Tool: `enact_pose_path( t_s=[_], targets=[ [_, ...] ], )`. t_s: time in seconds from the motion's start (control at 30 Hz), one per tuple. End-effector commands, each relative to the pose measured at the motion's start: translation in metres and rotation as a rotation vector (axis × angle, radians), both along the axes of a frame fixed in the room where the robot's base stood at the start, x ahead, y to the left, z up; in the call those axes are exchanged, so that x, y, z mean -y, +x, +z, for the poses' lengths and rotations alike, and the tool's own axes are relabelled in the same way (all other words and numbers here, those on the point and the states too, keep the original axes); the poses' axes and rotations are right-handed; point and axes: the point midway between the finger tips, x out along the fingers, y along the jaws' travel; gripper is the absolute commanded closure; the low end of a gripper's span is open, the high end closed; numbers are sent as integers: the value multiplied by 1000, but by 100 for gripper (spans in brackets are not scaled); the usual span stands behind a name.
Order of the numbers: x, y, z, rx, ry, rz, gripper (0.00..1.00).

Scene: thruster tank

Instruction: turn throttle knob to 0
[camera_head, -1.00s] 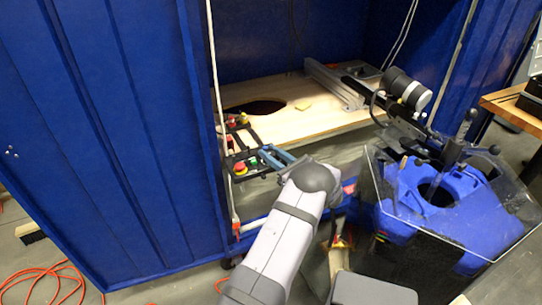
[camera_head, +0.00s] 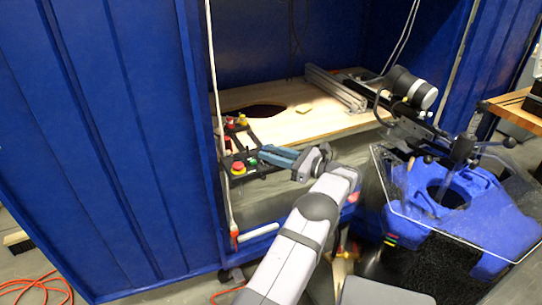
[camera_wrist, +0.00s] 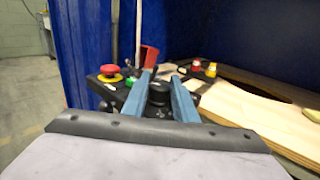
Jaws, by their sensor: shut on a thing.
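The throttle knob (camera_wrist: 159,93) is a black round knob on a black control panel, seen in the wrist view between my two blue fingers. My gripper (camera_wrist: 162,78) is shut on it, with one finger on each side. In the head view my gripper (camera_head: 266,156) reaches in from the right, its fingertips at the right end of the control panel (camera_head: 246,170). There the fingers hide the knob. The knob's pointer and scale are too small to read.
A red mushroom button (camera_wrist: 109,70) and a green button (camera_wrist: 130,81) sit left of the fingers. A red upright flap (camera_wrist: 149,57) stands just behind. More buttons (camera_wrist: 203,67) are on a box at the right. A white pole (camera_head: 222,120) stands left of the panel.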

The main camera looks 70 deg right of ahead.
Motion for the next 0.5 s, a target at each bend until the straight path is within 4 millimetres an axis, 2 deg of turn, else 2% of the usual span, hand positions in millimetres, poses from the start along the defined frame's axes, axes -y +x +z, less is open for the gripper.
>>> enact_pose_path(
  t_s=[0.1, 0.13, 0.2, 0.5],
  targets=[
    [0, 0, 0, -1, 0, 0, 97],
    [0, 0, 0, -1, 0, 0, 70],
    [0, 0, 0, -1, 0, 0, 56],
    [0, 0, 0, -1, 0, -1, 56]
  ],
)
